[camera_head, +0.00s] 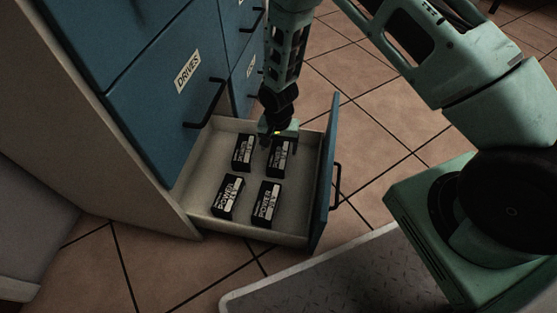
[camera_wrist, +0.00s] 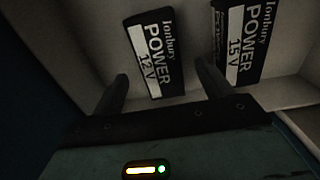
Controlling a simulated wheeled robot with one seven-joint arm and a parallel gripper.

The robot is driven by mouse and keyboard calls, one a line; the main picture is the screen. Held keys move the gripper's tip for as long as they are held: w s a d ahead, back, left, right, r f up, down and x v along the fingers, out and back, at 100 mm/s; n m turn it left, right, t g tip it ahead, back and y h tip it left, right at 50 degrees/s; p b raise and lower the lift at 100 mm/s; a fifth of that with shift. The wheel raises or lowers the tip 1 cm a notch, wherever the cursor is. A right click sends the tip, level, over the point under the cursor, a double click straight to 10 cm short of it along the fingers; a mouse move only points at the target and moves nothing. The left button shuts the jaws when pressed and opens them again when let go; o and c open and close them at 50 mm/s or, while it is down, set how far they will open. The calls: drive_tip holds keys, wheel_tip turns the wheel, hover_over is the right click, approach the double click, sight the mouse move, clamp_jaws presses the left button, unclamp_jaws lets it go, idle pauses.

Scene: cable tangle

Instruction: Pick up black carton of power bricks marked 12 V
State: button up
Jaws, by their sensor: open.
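The black carton marked 12 V (camera_wrist: 154,52) lies in the open drawer, with "POWER" and "12 V" on its label in the wrist view. In the head view it appears to be the far right carton (camera_head: 279,160), partly under my gripper (camera_head: 279,141). My gripper is open and points down at it. In the wrist view the two fingers (camera_wrist: 162,72) stand on either side of its near end. No grip shows, and I cannot tell whether the fingers touch it.
A carton marked 15 V (camera_wrist: 243,40) lies close to the right finger. Two more black cartons (camera_head: 228,196) (camera_head: 267,204) lie nearer in the drawer (camera_head: 205,170). The drawer's blue front (camera_head: 327,170) and pale walls surround them. A blue cabinet (camera_head: 150,120) labelled DRIVES stands left.

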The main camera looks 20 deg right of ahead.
sight(279, 154)
wheel_tip(279, 154, down, 5)
drive_tip(key=b, duration=0.3)
drive_tip(key=shift+r, duration=0.2)
drive_tip(key=shift+r, duration=0.1)
drive_tip(key=c, duration=1.3)
